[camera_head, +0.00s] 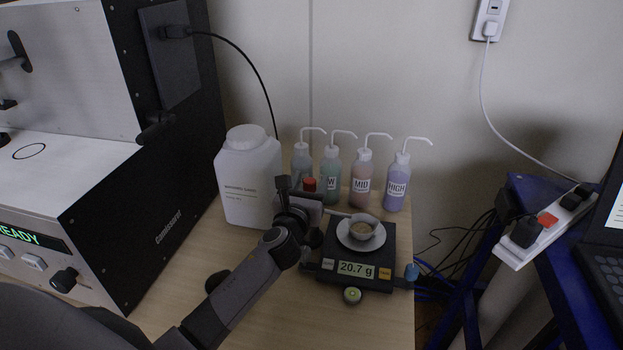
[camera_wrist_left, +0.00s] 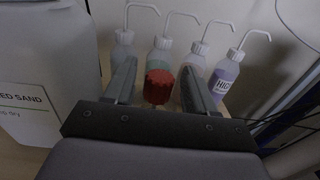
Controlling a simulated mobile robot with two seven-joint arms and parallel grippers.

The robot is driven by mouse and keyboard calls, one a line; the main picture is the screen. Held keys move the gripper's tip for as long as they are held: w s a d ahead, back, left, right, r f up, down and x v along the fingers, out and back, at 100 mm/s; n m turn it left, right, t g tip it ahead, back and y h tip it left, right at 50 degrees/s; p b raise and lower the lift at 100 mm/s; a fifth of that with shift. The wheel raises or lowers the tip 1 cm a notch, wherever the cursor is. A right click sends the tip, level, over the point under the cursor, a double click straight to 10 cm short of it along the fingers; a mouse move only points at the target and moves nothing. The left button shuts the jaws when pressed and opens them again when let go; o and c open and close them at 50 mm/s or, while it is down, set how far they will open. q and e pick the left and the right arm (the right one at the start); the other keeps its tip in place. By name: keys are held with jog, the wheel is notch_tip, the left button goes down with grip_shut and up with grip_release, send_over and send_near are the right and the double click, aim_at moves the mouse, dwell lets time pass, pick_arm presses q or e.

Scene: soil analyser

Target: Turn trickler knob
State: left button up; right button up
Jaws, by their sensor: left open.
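The red trickler knob (camera_head: 310,184) shows beside my left gripper (camera_head: 303,192) in the head view. In the left wrist view the ribbed red knob (camera_wrist_left: 158,87) lies between the two fingers, with a visible gap on each side. The left gripper is open, and I see no contact with the knob. The trickler body is mostly hidden behind the gripper. The black scale (camera_head: 376,263) reads 20.7 g and carries a small bowl (camera_head: 361,229) of brown material on a pale round pan. My right gripper is not in view.
Several wash bottles (camera_head: 397,185) stand behind the scale. A white sand jug (camera_head: 249,178) stands left of the gripper. A large analyser (camera_head: 165,225) reading READY fills the left side. The table's right edge is close to the scale.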

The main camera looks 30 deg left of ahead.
pick_arm(q)
jog(key=shift+x, duration=1.15)
jog(key=c, duration=1)
jog(key=shift+f+n+g+y+b, duration=0.15)
jog(key=shift+n+g+y+b, duration=0.15)
jog(key=shift+n+y+b, duration=0.7)
jog(key=n+y, duration=0.1)
jog(key=n+g+y+b, duration=0.1)
jog(key=y, duration=0.1)
jog(key=shift+s+a+g, duration=0.1)
jog(key=shift+a+g, duration=0.1)
jog(key=shift+g, duration=0.1)
jog(key=n+g+y, duration=0.1)
jog(key=y, duration=0.1)
jog(key=n+g+y+b, duration=0.1)
jog(key=g, duration=0.1)
jog(key=n+g+y+b, duration=0.1)
jog(key=n+y, duration=0.1)
jog(key=shift+s+a+g+y, duration=0.25)
jog(key=shift+g+y, duration=0.05)
jog(key=shift+s+a+n+g+y+b, duration=0.1)
jog(key=shift+n+g+y+b, duration=0.3)
jog(key=shift+n+g+b, duration=0.15)
